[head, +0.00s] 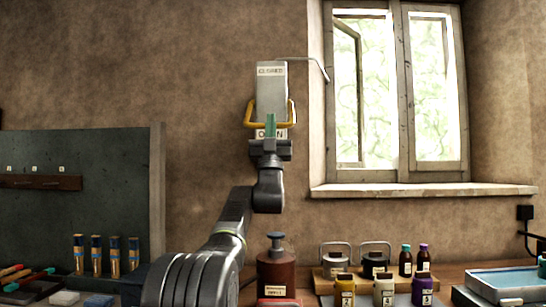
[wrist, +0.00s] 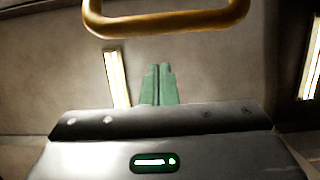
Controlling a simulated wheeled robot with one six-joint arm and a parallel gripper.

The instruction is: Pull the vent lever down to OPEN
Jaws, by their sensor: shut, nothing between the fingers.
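The vent lever is a yellow U-shaped handle (head: 250,116) on a grey metal box on the wall, left of the window. A CLOSED label (head: 271,71) is at the box's top and an OPEN label (head: 271,133) at its bottom. The handle's bar is low, just above the OPEN label. My gripper (head: 270,121) is in front of the box's lower end, its green fingers together and empty, covering the bar's middle. In the wrist view the bar (wrist: 165,24) crosses the top, apart from and beyond the shut fingertips (wrist: 158,70).
A thin rod (head: 310,60) runs from the box to the open window (head: 395,90). Below are a brown pump bottle (head: 277,268), several small bottles and a blue tray (head: 505,281) on the bench. The wall around the box is clear.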

